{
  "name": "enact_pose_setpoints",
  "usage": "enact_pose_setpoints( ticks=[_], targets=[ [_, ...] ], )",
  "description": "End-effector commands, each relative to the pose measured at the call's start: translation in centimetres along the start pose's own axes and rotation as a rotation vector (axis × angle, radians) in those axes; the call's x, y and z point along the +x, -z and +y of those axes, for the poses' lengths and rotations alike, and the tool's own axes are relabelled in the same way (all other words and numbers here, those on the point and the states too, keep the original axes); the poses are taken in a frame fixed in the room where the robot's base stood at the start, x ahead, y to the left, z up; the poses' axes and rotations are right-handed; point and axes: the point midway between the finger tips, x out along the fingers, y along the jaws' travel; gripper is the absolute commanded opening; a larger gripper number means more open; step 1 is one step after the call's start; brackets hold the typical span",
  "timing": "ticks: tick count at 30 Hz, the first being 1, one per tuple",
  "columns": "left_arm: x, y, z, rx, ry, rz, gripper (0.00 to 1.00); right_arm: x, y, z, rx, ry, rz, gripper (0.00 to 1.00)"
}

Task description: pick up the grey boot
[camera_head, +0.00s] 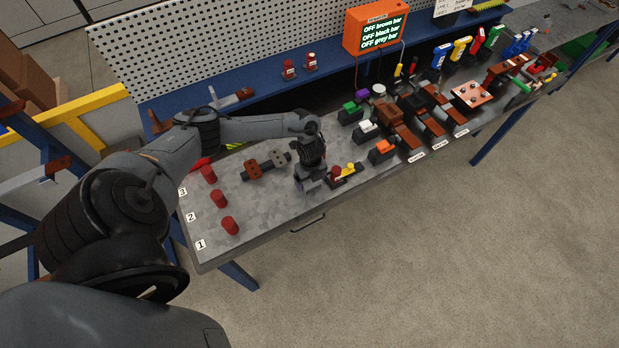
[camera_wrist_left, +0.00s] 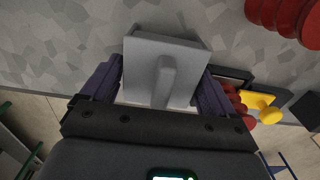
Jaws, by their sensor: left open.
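The grey boot (camera_wrist_left: 165,72) is a light grey block with a raised rounded ridge. In the left wrist view it lies between the two dark fingers of my left gripper (camera_wrist_left: 158,85). The fingers are open, one on each side of it; whether they touch it I cannot tell. In the head view my left gripper (camera_head: 311,172) points down over the bench, and the grey boot (camera_head: 303,186) shows partly beneath it. The gripper hides much of the boot there. My right gripper is not in view.
Red and yellow parts (camera_head: 343,172) sit close to the gripper's right. A bar with brown blocks (camera_head: 266,165) lies to its left. Red cylinders (camera_head: 230,226) stand by numbered labels. An orange-topped block (camera_head: 382,150) stands farther right. The bench front (camera_head: 270,225) is clear.

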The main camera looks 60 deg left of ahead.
Motion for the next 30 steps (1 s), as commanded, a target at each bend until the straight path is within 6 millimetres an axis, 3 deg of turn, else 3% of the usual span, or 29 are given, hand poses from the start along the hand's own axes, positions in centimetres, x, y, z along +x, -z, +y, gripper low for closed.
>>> enact_pose_setpoints(
  ticks=[3,10,22,30],
  targets=[
    [0.0,0.0,0.0,0.000,0.000,0.000,0.87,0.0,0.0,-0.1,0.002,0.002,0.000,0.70],
    [0.0,0.0,0.0,0.000,0.000,0.000,0.52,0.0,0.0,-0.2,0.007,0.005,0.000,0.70],
    [-0.5,-0.1,-0.1,0.000,0.001,0.000,0.51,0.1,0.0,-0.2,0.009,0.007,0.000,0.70],
    [-3.5,-0.1,-0.1,0.001,0.003,0.000,0.51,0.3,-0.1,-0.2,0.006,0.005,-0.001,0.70]
  ],
)
